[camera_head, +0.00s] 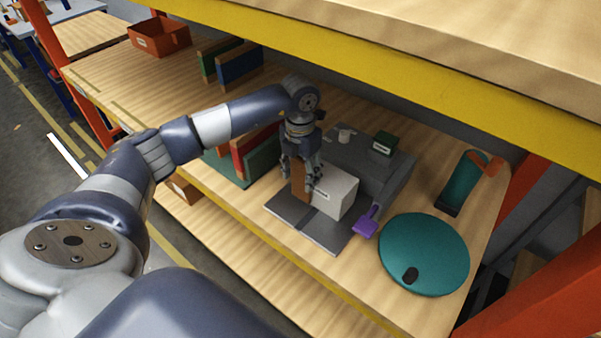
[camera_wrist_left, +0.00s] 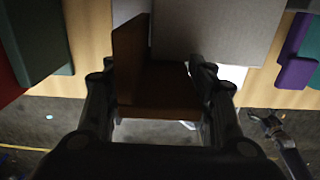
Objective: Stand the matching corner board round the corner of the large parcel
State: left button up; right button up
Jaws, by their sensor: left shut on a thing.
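A brown corner board (camera_head: 300,186) stands upright beside a white parcel (camera_head: 336,192) on a dark grey plate. My left gripper (camera_head: 300,172) is above and around the board, shut on it. In the left wrist view the L-shaped board (camera_wrist_left: 150,84) sits between the two fingers (camera_wrist_left: 155,90), close to the pale parcel (camera_wrist_left: 215,28). I cannot tell whether board and parcel touch. A grey jointed part at the right of the wrist view looks like my right gripper (camera_wrist_left: 270,128); its jaws are too unclear to read.
The dark grey plate (camera_head: 290,208) lies before a grey block (camera_head: 385,178) carrying small items. A purple piece (camera_head: 366,221) and teal disc (camera_head: 424,254) lie to the right. Red (camera_head: 255,148) and green boards stand left. An overhead shelf with a yellow beam (camera_head: 400,70) runs behind.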

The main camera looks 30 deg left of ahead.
pick_arm(q)
jog(key=shift+s+d+f, duration=0.1)
jog(key=shift+s+f, duration=0.15)
jog(key=shift+f, duration=0.25)
jog(key=shift+s+d+f, duration=0.1)
jog(key=shift+s+f, duration=0.15)
jog(key=shift+f, duration=0.2)
jog(key=shift+c, duration=0.7)
jog(key=o, duration=1.1)
jog(key=shift+o, duration=1.3)
jog(key=shift+w+f, duration=0.15)
jog(key=shift+w, duration=0.1)
jog(key=shift+w+a+f, duration=0.1)
jog(key=shift+w+a, duration=0.05)
jog(key=shift+w, duration=0.2)
jog(key=shift+s+r, duration=0.2)
jog(key=shift+r, duration=0.05)
jog(key=shift+w+r, duration=0.15)
jog(key=shift+r, duration=0.15)
notch_tip(320, 180, up, 11)
jog(key=shift+r, duration=0.2)
